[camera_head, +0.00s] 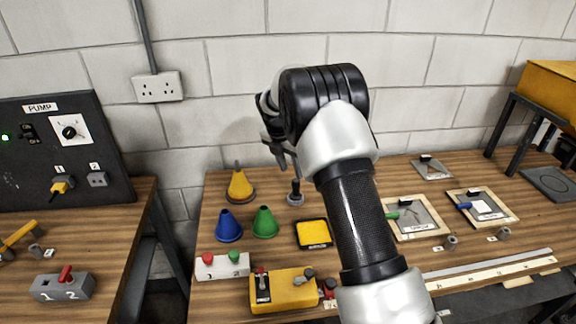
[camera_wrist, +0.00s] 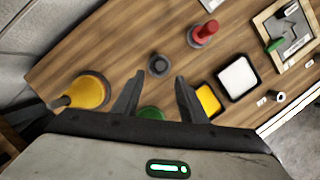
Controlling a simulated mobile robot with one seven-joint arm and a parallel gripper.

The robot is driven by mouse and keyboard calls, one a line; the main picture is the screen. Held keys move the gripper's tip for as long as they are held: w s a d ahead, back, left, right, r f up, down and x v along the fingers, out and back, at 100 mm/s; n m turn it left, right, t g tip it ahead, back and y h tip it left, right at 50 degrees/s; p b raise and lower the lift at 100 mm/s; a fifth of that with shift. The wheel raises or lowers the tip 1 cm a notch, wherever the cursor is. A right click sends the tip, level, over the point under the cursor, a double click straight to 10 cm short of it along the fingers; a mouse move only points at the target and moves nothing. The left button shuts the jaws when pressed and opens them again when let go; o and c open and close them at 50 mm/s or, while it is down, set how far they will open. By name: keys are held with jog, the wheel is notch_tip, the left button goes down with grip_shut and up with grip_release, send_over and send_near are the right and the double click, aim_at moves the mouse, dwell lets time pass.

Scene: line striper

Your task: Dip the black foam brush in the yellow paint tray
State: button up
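The yellow paint tray (camera_head: 312,232) is a black-rimmed square with a yellow inside, lying on the wooden table. It also shows in the wrist view (camera_wrist: 208,101), partly behind a finger. What looks like the black foam brush (camera_head: 296,191) stands upright in a round grey base behind the tray. From above it is a dark round shape (camera_wrist: 159,64) in the wrist view. My gripper (camera_head: 281,158) is above the brush, pointing down. In the wrist view its fingers (camera_wrist: 160,76) are spread with nothing between them, and the brush lies just beyond the tips.
Yellow (camera_head: 240,184), blue (camera_head: 229,225) and green (camera_head: 265,222) cones stand left of the tray. A red-handled item (camera_wrist: 203,33) and a white tray (camera_wrist: 239,77) show in the wrist view, hidden behind my arm in the head view. A yellow switch box (camera_head: 283,290) sits in front.

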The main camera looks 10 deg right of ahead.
aim_at(294, 181)
jog(key=shift+b+x, duration=1.85)
jog(key=shift+x, duration=2.65)
jog(key=c, duration=0.9)
jog(key=shift+r, duration=0.15)
